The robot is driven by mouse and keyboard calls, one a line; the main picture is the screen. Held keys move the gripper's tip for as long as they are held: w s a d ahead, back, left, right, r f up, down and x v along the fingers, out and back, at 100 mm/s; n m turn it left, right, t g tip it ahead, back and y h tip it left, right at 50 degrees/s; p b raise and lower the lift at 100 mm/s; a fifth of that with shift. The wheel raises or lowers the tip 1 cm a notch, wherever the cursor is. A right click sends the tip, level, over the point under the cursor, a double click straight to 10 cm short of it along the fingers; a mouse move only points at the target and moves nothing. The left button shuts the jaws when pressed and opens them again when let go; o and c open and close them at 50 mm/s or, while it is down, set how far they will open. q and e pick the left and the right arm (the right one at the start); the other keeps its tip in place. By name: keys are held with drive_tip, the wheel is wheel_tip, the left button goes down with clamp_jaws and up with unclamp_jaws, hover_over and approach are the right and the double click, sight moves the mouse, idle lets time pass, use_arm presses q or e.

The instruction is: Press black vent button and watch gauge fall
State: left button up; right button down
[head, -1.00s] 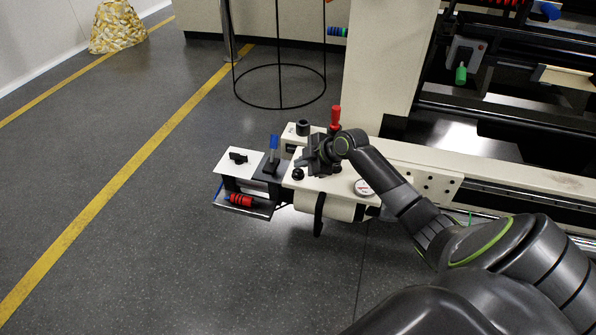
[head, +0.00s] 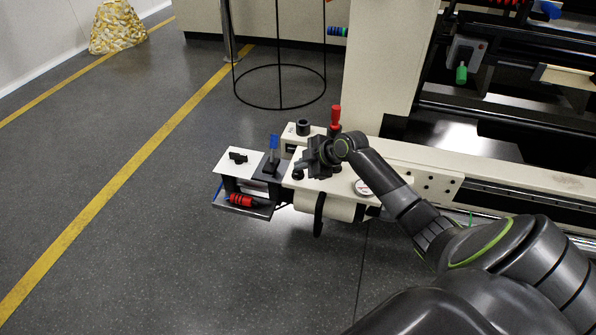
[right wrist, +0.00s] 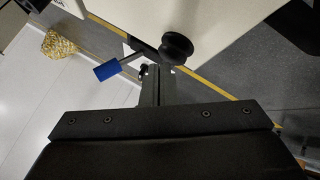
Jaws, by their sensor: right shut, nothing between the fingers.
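A black mushroom-shaped button (right wrist: 176,47) stands on the pale panel in the right wrist view. In the head view the black button (head: 298,174) shows at the front left of the cream machine end. My right gripper (head: 300,164) is shut and empty, just above and beside the button. In the right wrist view its closed fingers (right wrist: 156,73) point toward the button's lower left side; whether they touch it I cannot tell. My left gripper is out of view.
A red-handled lever (head: 335,117) and a black knob (head: 303,127) stand behind my gripper. A blue-handled lever (head: 273,150) is to the left, also seen in the wrist view (right wrist: 106,70). A red cylinder (head: 241,200) lies on the low shelf.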

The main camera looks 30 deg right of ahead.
sight(302, 172)
drive_tip(key=shift+f, duration=0.4)
idle(0.6)
drive_tip(key=shift+r+p, duration=0.5)
drive_tip(key=shift+r, duration=0.3)
wheel_tip(302, 172, up, 5)
drive_tip(key=p, duration=0.4)
drive_tip(key=shift+r+p, duration=0.1)
drive_tip(key=shift+p, duration=0.2)
idle(0.3)
